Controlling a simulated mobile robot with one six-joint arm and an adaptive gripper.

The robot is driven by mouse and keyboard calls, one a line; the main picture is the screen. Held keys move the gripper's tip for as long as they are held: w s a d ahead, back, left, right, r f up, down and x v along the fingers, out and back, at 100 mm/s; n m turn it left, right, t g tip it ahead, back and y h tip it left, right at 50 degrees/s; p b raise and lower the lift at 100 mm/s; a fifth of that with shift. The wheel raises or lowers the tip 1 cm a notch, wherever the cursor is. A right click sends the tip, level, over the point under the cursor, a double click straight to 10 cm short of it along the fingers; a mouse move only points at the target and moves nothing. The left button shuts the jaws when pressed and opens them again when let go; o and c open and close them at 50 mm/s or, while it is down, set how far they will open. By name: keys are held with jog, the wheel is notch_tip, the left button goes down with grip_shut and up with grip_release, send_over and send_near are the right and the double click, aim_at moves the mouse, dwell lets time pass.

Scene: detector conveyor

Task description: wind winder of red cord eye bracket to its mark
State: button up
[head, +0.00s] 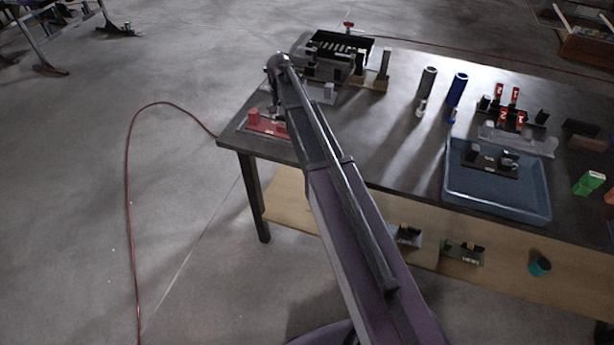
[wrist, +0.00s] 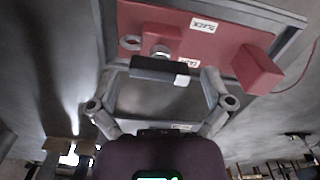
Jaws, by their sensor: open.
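The red cord eye bracket (head: 266,124) lies at the left end of the table. In the wrist view its red plate (wrist: 210,50) carries a red block, a round eye (wrist: 130,42) and a label reading SLACK; a second label is partly hidden. The winder (wrist: 150,70) is a dark bar with a white patch on a pale round hub, lying crosswise in the picture. My gripper (wrist: 162,90) is open, its fingers on either side of the bar near its ends. I cannot tell whether they touch it. In the head view my arm hides part of the bracket.
A red cord (head: 130,200) runs over the floor to the table's left edge. A dark slotted machine (head: 335,50) stands behind the bracket. A blue tray (head: 540,205), cylinders and red-tagged parts (head: 502,108) are to the right. The table middle is fairly clear.

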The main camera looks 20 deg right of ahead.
aim_at(283, 116)
jog(key=n, duration=0.5)
jog(key=shift+r+n, duration=0.1)
jog(key=shift+n, duration=0.2)
notch_tip(283, 116, up, 14)
jog(key=p, duration=1.4)
jog(key=s+f+b, duration=0.4)
jog(key=s, duration=0.5)
jog(key=s+f+b, duration=0.5)
jog(key=s, duration=0.5)
jog(key=s+f+m+b, duration=0.1)
jog(key=s+f+b, duration=0.4)
jog(key=s, duration=0.5)
jog(key=shift+d, duration=0.2)
jog(key=shift+f, duration=0.1)
